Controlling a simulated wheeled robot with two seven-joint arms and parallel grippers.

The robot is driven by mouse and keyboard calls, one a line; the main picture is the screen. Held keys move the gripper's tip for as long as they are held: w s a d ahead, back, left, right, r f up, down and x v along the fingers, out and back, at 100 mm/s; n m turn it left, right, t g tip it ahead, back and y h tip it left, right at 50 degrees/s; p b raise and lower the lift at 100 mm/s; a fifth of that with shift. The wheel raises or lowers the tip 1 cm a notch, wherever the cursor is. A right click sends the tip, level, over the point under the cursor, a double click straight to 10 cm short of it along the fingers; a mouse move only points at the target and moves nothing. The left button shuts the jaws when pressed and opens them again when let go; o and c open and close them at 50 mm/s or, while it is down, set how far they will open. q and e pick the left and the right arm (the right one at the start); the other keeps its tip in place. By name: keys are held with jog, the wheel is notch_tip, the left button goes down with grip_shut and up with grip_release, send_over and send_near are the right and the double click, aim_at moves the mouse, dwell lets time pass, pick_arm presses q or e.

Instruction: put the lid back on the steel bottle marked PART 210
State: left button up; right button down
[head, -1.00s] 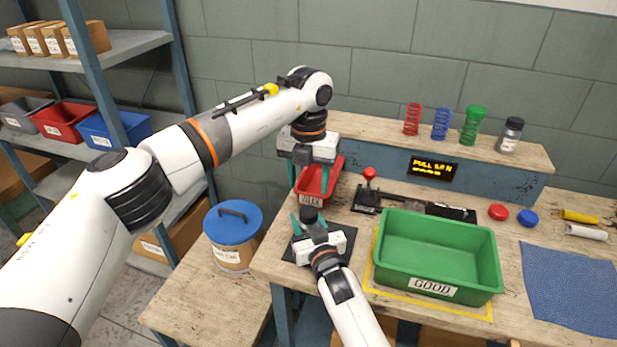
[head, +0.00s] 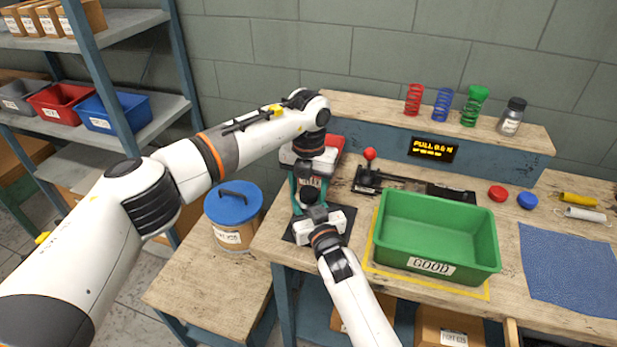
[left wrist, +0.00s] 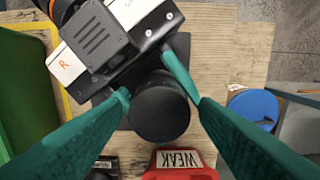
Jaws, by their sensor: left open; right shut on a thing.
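A round black lid-like top (left wrist: 160,106) shows in the left wrist view, and as a small dark knob in the head view (head: 309,195). My right gripper (head: 313,211) is shut on the thing under or at this top, above a dark mat (head: 343,214). The body below is hidden, so I cannot read PART 210 or tell whether the lid is seated. My left gripper (head: 308,190) is open and points down from above, its teal fingers on either side of the black top. Contact is unclear.
A red WEAK bin (left wrist: 180,174) sits just behind the grippers. A green GOOD bin (head: 437,238) stands to the right. A grey jar with a dark lid (head: 511,117) and coloured springs (head: 442,105) stand on the back ledge. A blue-lidded drum (head: 233,215) is at left.

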pick_arm(q)
jog(key=shift+c, duration=0.2)
jog(key=c, duration=0.9)
jog(key=o, duration=1.1)
notch_tip(320, 180, up, 12)
pick_arm(e)
jog(key=c, duration=0.7)
grip_release()
